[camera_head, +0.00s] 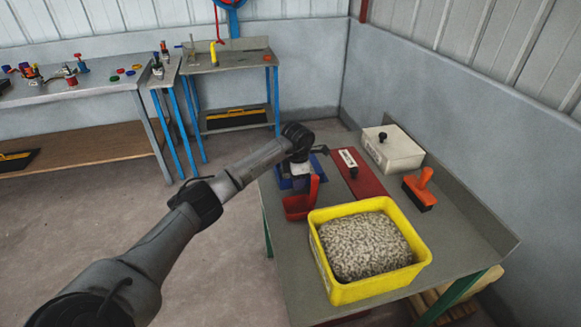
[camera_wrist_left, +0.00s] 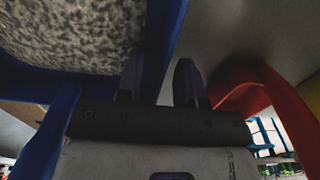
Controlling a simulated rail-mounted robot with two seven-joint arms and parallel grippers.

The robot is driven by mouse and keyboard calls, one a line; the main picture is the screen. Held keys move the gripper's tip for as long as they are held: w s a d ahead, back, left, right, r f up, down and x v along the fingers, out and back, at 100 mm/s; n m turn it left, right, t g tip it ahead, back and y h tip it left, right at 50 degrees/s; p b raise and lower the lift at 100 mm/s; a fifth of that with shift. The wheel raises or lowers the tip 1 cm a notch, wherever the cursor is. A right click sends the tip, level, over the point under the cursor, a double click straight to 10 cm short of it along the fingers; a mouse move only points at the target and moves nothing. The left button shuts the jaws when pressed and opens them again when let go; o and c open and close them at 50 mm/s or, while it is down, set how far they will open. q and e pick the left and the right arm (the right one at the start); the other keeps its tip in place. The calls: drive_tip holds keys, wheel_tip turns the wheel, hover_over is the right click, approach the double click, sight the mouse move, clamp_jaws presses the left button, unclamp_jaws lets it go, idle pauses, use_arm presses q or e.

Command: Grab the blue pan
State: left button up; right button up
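The blue pan (camera_head: 284,184) sits at the left rear of the near table, partly hidden behind my left gripper. My left gripper (camera_head: 300,172) points down over the pan. In the left wrist view my left fingers (camera_wrist_left: 159,82) are spread apart, with a blue wall of the pan (camera_wrist_left: 158,50) running between them. Speckled grey material shows inside the blue walls there. A gap shows beside the right finger; I cannot tell whether the left finger touches the wall. My right gripper is in neither view.
A red scoop (camera_head: 297,208) stands close in front of the gripper. A yellow bin of pale pellets (camera_head: 341,293) is nearer. A red plate (camera_head: 366,183), a white box (camera_head: 393,152) and an orange-handled brush (camera_head: 419,190) lie to the right.

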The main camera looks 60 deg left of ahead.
use_arm(q)
clamp_jaws()
drive_tip(key=shift+r, duration=0.15)
idle(0.4)
